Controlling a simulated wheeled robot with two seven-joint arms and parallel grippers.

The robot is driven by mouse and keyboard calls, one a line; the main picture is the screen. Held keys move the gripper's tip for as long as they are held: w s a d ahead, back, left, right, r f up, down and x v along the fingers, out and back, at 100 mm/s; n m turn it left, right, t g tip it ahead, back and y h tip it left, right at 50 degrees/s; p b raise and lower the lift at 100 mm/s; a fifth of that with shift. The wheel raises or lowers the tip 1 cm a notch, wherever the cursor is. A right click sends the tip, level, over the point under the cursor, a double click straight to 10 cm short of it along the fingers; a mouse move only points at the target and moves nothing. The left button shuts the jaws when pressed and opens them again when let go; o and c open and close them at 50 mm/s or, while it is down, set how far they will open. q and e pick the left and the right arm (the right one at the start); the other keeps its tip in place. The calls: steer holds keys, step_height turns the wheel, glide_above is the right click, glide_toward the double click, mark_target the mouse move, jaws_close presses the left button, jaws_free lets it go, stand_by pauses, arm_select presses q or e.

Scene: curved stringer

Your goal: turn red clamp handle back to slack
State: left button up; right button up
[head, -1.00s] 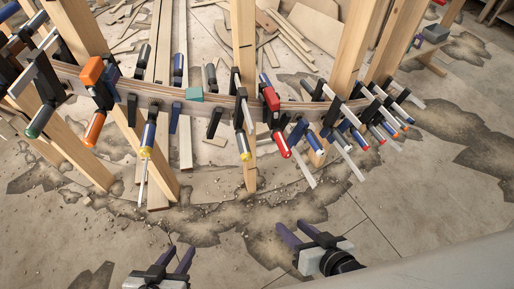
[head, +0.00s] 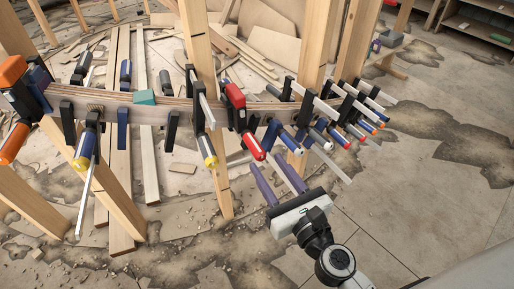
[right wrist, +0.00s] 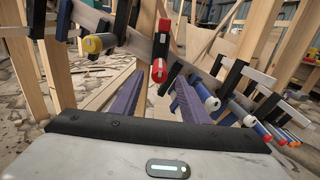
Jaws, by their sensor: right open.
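The red clamp (head: 235,96) is fixed on the curved wooden stringer (head: 150,112), right of the middle post. Its red handle (head: 252,145) hangs down and toward me, tilted. In the right wrist view the red handle (right wrist: 159,70) appears between my two purple fingers, ahead of the palm. My right gripper (head: 267,164) is open, its fingertips close to the handle's lower end. I cannot tell whether the fingers touch the handle. My left gripper is out of view.
A yellow-tipped clamp (head: 208,150) hangs just left of the red one. A blue-handled clamp (head: 271,135) and a tight row of several clamps (head: 345,112) crowd the right side. Wooden posts (head: 205,85) stand around the stringer. The floor at right is open.

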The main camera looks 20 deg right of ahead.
mark_target(262, 158)
steer(key=w, duration=0.4)
steer(key=w+a+p, duration=0.1)
steer(key=w, duration=0.2)
steer(key=shift+s, duration=0.1)
jaws_close()
